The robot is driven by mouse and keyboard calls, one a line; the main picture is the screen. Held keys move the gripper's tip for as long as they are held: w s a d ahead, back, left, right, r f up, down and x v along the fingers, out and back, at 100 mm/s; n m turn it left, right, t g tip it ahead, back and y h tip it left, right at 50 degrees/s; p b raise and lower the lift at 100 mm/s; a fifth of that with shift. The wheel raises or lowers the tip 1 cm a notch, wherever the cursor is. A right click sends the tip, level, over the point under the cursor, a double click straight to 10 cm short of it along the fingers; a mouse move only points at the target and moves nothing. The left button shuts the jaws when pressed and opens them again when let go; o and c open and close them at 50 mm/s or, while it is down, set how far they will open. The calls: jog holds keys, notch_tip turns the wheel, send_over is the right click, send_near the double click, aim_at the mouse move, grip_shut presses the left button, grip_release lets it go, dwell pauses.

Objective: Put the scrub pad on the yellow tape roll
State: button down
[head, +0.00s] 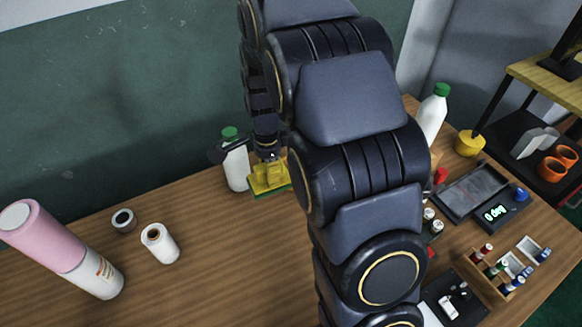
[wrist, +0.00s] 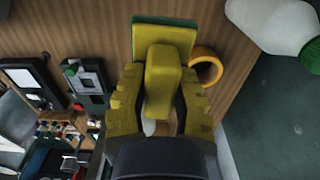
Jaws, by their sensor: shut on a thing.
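The scrub pad (wrist: 178,32) is yellow with a green layer and a raised yellow grip block. My gripper (wrist: 158,92) is shut on that block, with its yellow fingers on either side. In the head view, the pad (head: 268,189) hangs under my gripper (head: 268,160), green side down, near the back of the table; its height above the wood is hard to judge. The yellow tape roll (wrist: 209,53) is an orange-yellow ring just right of the pad in the wrist view, partly covered by it. I cannot make out the roll in the head view.
A white bottle with a green cap (head: 236,166) stands close behind the pad; it also shows in the wrist view (wrist: 268,22). A second green-capped bottle (head: 431,115), trays and small bottles fill the right side. White and dark rolls (head: 160,245) stand left.

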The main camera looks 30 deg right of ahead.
jog(key=s+d+r, duration=0.2)
jog(key=d, duration=0.4)
jog(key=shift+n, duration=0.5)
jog(key=w+d+f, duration=0.1)
jog(key=w+f, duration=0.2)
jog(key=w, duration=0.1)
jog(key=w+d+f, duration=0.2)
jog(key=w+f, duration=0.1)
jog(key=w+d+f, duration=0.2)
jog(key=w+f, duration=0.1)
jog(key=w, duration=0.1)
jog(key=shift+w+d+f, duration=0.1)
jog(key=shift+w+f, duration=0.2)
jog(key=shift+w+d+f, duration=0.1)
jog(key=shift+w+f, duration=0.1)
jog(key=shift+f, duration=0.15)
jog(key=shift+w+f, duration=0.1)
jog(key=shift+f, duration=1.45)
jog(key=shift+f, duration=0.1)
jog(key=c, duration=1)
grip_release()
jog(key=shift+o, duration=0.2)
